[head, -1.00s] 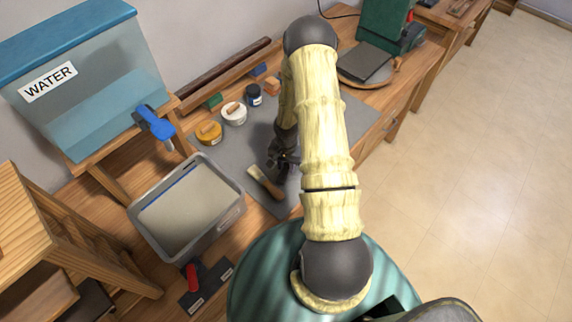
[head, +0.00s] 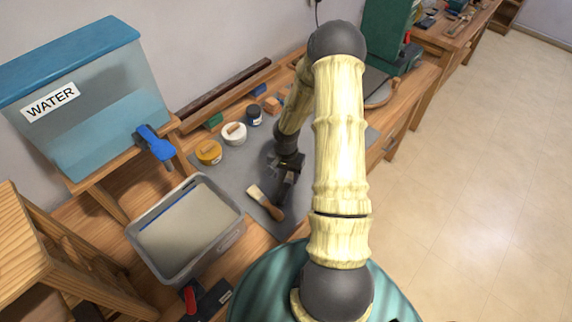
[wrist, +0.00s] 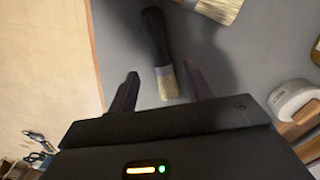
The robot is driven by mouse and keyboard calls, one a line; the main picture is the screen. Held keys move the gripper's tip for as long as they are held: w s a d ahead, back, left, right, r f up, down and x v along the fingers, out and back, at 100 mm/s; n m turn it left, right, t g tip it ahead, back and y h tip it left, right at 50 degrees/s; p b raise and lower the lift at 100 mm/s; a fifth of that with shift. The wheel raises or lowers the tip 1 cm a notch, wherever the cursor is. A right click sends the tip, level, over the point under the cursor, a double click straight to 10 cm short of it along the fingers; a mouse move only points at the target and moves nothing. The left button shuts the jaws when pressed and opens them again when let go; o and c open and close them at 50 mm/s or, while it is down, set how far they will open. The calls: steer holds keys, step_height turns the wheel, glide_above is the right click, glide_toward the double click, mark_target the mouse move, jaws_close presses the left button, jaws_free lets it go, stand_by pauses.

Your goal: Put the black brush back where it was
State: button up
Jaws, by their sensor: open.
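The black brush (wrist: 157,42) lies on a grey mat in the wrist view, its dark handle pointing away and its pale bristles (wrist: 167,83) toward my gripper. My gripper (wrist: 162,82) is open, with one finger on each side of the bristle end. I cannot tell how high the fingers are above the mat. In the head view my gripper (head: 288,165) is over the mat, and the black brush is hard to make out against its dark parts. A second brush with a wooden handle (head: 270,207) lies close by, and its bristles also show in the wrist view (wrist: 220,8).
The grey mat (head: 237,178) holds yellow (head: 208,152), white (head: 235,134) and dark (head: 254,116) jars at its far side. A grey tray (head: 232,238) stands left, below the water tank (head: 105,110) with a blue tap (head: 155,146). Red-handled tool (head: 190,298) lies in front.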

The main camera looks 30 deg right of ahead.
step_height(320, 180, up, 6)
steer(key=shift+f, duration=0.2)
steer(key=shift+w, duration=0.1)
stand_by(0.4)
step_height(320, 180, up, 6)
steer(key=r+n+t+h, duration=0.1)
steer(key=n+t+h, duration=0.1)
steer(key=t, duration=0.1)
glide_above(286, 186)
steer(key=w+a, duration=0.2)
steer(key=w, duration=0.1)
steer(key=a+r+n+t+y, duration=0.2)
steer(key=a+r+n, duration=0.2)
steer(key=a+r, duration=0.3)
steer(key=s+a+r+n+g, duration=0.1)
steer(key=s+a+r, duration=0.1)
steer(key=s, duration=0.5)
steer(key=s+a+r+n+g, duration=0.1)
steer(key=s+a+r+n, duration=0.1)
steer(key=s, duration=0.6)
steer(key=shift+r+n, duration=0.3)
steer(key=shift+r, duration=0.55)
